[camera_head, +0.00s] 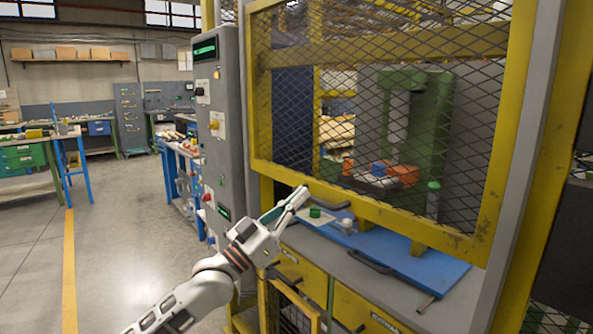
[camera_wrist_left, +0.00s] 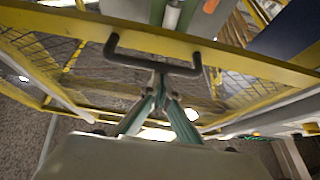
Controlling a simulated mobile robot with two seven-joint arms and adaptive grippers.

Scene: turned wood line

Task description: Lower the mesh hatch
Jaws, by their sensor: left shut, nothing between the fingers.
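The mesh hatch (camera_head: 263,105) is a yellow frame with dark wire mesh. Its lower rail hangs above the bench, leaving a gap beneath. A dark bar handle (camera_head: 328,197) is fixed on the lower rail; it also shows in the left wrist view (camera_wrist_left: 150,62). My left gripper (camera_head: 299,196) is shut and empty, at the left end of the handle in the head view. In the left wrist view its fingertips (camera_wrist_left: 160,76) meet close to the handle bar; I cannot tell whether they touch it. My right gripper is in neither view.
A blue plate (camera_head: 430,266) lies on the bench under the hatch, with a green part (camera_head: 315,212) on it. A grey control cabinet (camera_head: 220,130) stands left of the hatch. Yellow drawers (camera_head: 365,312) are below. The floor at left is clear.

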